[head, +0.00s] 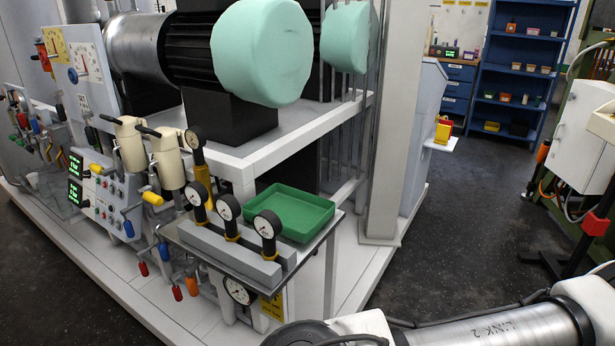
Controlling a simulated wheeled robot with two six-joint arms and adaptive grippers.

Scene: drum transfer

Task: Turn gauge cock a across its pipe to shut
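I cannot tell which fitting in the head view is gauge cock a. Several levers with coloured grips sit on the pipework at the left, among them a yellow grip (153,198), a blue grip (129,229) and a red grip (177,293). Three dial gauges with yellow collars stand on a grey block (230,248), one of them the right gauge (267,225). Another gauge (239,291) hangs below the shelf. Neither gripper is in view. Part of my arm, marked LINK 2, crosses the bottom right.
A green tray (292,212) lies on the grey shelf (321,236) behind the gauges. Two cream canisters (170,158) with black levers stand left of it. A white post (391,130) rises from the frame. Dark floor (455,235) is open to the right.

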